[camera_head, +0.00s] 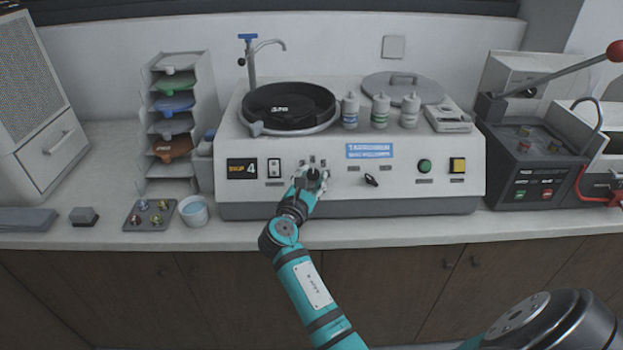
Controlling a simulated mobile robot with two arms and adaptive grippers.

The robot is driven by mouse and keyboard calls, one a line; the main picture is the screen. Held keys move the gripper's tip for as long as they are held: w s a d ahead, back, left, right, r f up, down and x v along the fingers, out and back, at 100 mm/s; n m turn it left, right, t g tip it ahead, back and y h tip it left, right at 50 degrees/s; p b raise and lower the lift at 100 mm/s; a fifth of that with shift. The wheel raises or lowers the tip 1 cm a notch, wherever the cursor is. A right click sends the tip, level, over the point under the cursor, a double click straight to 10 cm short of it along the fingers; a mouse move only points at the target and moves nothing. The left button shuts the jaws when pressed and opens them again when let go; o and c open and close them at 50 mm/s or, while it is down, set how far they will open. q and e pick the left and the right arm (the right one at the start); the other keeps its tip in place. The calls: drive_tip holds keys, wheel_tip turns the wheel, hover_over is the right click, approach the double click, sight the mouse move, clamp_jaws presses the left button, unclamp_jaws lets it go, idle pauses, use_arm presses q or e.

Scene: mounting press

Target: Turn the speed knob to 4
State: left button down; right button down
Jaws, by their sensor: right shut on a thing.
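The grey polishing machine (400,150) stands on the counter, with a black round platter (290,105) on top. My right gripper (313,180) is at its front panel, shut on the dark speed knob (314,173). The fingers hide most of that knob and its pointer, and small scale marks show just above it. The black display (242,168) at the panel's left shows a yellow-lettered word, too small to read surely, and a white 4. My left gripper is not in view.
A rocker switch (274,168) is left of my gripper. A second black knob (371,180), a green button (424,166) and a yellow button (457,165) lie to the right. A cup (194,212) and a small tray (150,215) stand on the counter at left.

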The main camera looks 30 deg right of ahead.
drive_tip(key=c, duration=0.9)
unclamp_jaws()
drive_tip(key=shift+c, duration=0.2)
drive_tip(key=shift+a, duration=0.1)
drive_tip(key=v, duration=0.7)
drive_tip(key=shift+s, duration=0.2)
drive_tip(key=shift+a, duration=0.15)
